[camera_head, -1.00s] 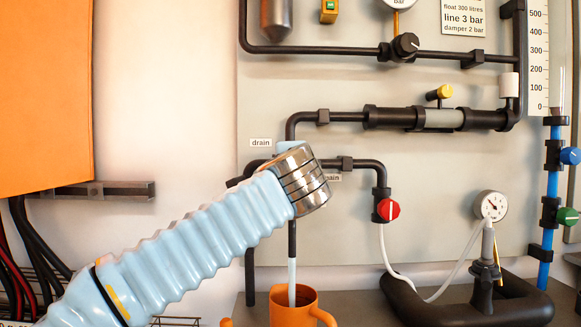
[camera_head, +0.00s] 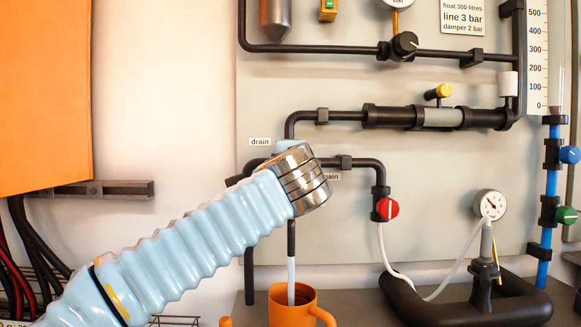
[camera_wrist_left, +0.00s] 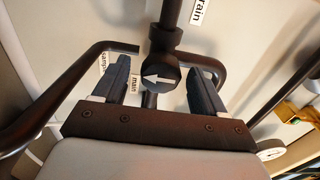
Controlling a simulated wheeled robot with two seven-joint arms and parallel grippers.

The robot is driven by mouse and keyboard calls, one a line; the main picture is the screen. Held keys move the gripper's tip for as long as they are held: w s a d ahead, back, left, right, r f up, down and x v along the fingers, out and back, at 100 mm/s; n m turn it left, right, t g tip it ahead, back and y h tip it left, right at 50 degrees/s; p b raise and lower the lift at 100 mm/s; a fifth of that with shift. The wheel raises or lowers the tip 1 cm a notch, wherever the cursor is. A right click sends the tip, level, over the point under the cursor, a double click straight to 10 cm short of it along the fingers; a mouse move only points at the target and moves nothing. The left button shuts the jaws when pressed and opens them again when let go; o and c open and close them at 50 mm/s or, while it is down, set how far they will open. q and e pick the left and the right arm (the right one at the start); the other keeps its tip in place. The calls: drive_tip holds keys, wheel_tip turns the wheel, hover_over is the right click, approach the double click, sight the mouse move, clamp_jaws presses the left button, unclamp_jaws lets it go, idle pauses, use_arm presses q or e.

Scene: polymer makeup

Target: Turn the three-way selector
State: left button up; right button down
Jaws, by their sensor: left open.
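The three-way selector (camera_wrist_left: 160,77) is a black knob with a white arrow, at a pipe junction in the left wrist view. The arrow points left in that picture. My left gripper (camera_wrist_left: 159,67) is open, with one dark finger on each side of the knob. I see gaps between the fingers and the knob. In the head view my left arm's wrist hides the selector and the fingers. Labels reading "drain" (camera_head: 261,142) and "main" (camera_wrist_left: 135,84) sit around the junction. My right gripper is not in view.
A red valve knob (camera_head: 386,209) is to the right of my wrist, and a black knob (camera_head: 405,45) is higher up. Dark pipes run close around the left gripper. An orange cabinet (camera_head: 45,95) is at left.

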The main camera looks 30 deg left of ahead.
use_arm(q)
drive_tip(key=b+v, duration=0.2)
drive_tip(key=v, duration=1.1)
drive_tip(key=shift+s+d, duration=0.2)
drive_tip(key=shift+s, duration=0.15)
drive_tip(key=shift+c, duration=0.2)
idle(0.7)
drive_tip(key=w+a+m, duration=0.2)
drive_tip(key=w+m, duration=0.1)
drive_tip(key=m, duration=0.3)
drive_tip(key=w+a+m+p, duration=0.1)
drive_tip(key=w+a+m, duration=0.1)
drive_tip(key=w+m, duration=0.2)
drive_tip(key=w+a+m, duration=0.3)
drive_tip(key=w+m, duration=0.1)
drive_tip(key=m, duration=0.4)
drive_tip(key=shift+r+p, duration=0.25)
drive_tip(key=shift+p, duration=0.05)
drive_tip(key=c, duration=1)
